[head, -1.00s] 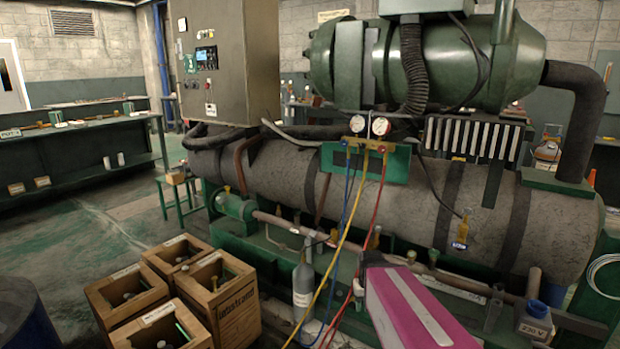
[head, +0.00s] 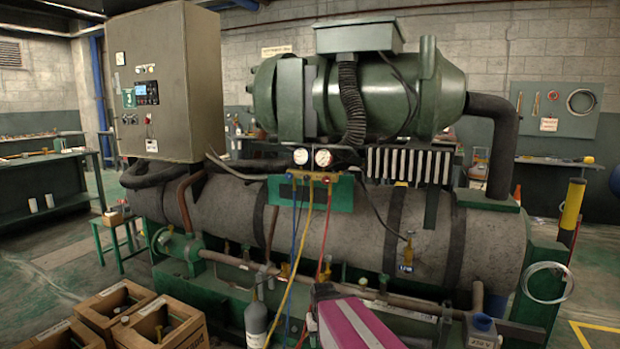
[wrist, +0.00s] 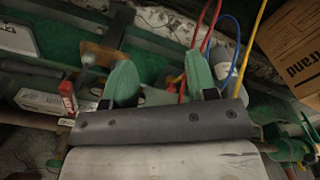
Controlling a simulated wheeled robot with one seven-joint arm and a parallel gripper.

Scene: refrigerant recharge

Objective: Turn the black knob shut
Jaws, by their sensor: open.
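My gripper (wrist: 160,82) shows in the wrist view with its two green fingers apart and nothing between them. I cannot single out the black knob for certain. Small dark knobs (head: 130,119) sit on the front of the grey control cabinet in the head view. The manifold (head: 314,176) with two round gauges hangs on the large tank, but its knobs are too small to tell apart. A grey gas bottle (head: 256,323) stands below; its top is too small to read. No clear black knob shows at my fingertips in the wrist view.
Red, blue and yellow hoses (head: 289,243) hang down from the manifold. Wooden crates (head: 160,325) stand at lower left; one crate (wrist: 296,50) is in the wrist view. Floor (head: 50,250) at left is clear.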

